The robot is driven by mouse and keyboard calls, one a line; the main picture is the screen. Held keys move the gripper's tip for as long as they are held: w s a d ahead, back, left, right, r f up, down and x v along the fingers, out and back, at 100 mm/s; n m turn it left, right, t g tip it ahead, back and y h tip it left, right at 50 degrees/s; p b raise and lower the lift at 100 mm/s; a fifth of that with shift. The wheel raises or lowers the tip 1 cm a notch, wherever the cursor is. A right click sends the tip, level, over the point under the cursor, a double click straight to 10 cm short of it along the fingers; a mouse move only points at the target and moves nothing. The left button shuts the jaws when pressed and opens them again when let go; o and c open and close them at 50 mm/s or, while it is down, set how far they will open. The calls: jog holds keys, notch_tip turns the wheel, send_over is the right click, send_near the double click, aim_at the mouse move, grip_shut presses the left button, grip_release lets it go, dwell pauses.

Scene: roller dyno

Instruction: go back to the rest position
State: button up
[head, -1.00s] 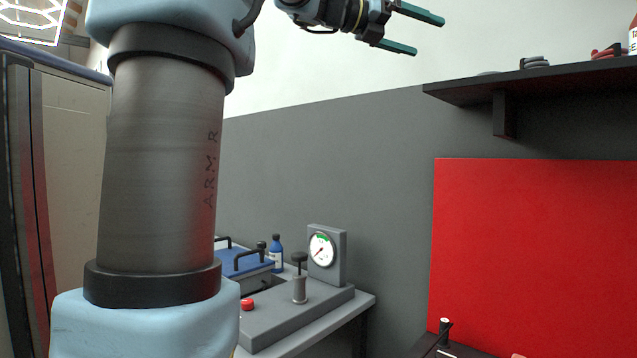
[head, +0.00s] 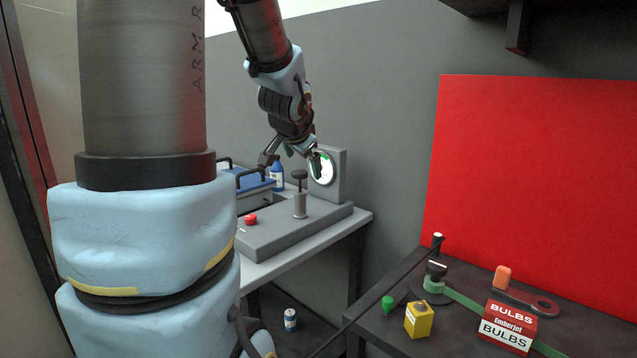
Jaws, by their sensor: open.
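My gripper (head: 290,162) hangs from my arm in the middle of the head view, pointing down with its fingers spread and nothing between them. It appears in front of the dial gauge (head: 327,188) and above the grey bench unit (head: 290,232). One finger overlaps the gauge's face in the picture. I cannot tell how far the gripper is from the gauge. My large upper arm fills the left side and hides part of the bench.
The bench also holds a plunger (head: 300,198), a red button (head: 251,220), a blue-lidded box (head: 250,183) and a blue bottle (head: 277,176). A dark table (head: 400,345) at right carries a bulb box (head: 508,327) and a yellow box (head: 419,319). A can (head: 290,319) stands below.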

jog(key=s+a+f+n+g, duration=0.1)
jog(key=s+f+n+g, duration=0.2)
jog(key=s+f, duration=0.4)
jog(key=s+a+f+n+g, duration=0.2)
jog(key=s+f+n+g, duration=0.2)
jog(key=s, duration=0.9)
notch_tip(320, 180, down, 4)
jog(key=shift+s+r+n+g+y, duration=0.1)
jog(key=shift+s+n+g+y, duration=0.2)
jog(key=shift+g+y, duration=0.1)
